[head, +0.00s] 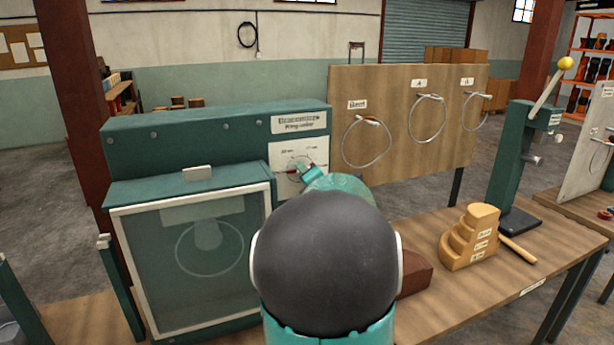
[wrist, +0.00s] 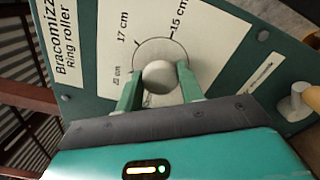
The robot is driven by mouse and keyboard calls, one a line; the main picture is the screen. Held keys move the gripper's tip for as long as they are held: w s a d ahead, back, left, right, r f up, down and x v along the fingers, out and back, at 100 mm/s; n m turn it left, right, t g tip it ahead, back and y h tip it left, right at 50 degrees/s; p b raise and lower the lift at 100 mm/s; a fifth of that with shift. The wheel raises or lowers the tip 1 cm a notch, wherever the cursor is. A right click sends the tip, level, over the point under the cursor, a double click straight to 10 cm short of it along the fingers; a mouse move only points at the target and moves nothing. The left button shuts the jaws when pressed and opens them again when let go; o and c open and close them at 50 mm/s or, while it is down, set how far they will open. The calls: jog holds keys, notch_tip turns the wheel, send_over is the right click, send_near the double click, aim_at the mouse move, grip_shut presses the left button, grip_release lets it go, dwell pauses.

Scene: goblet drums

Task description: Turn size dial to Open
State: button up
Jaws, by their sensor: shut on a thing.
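The size dial's round pale knob (wrist: 160,76) sits on a white plate (wrist: 112,70) on the machine's green face. A thin circle surrounds it, with marks reading 17 cm, 15 cm and 20 cm. No Open label can be read; my fingers cover the lower part of the plate. My gripper (wrist: 158,84) has one green finger on each side of the knob and is shut on it. In the head view the dial plate (head: 283,155) shows on the green ring roller (head: 200,142). My gripper (head: 308,174) reaches it there, and my arm hides what lies below.
The roller's framed clear guard (head: 200,285) stands to the left of my arm. A wooden board (head: 395,90) with wire hoops rises behind. On the bench (head: 420,275) at right are a stepped wooden block (head: 470,236), a mallet (head: 517,249) and a green lever press (head: 515,150).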

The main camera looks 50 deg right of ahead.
jog(key=o, duration=1)
jog(key=shift+s, duration=0.15)
jog(key=v, duration=1.3)
jog(key=shift+s+a, duration=0.2)
jog(key=shift+s, duration=0.05)
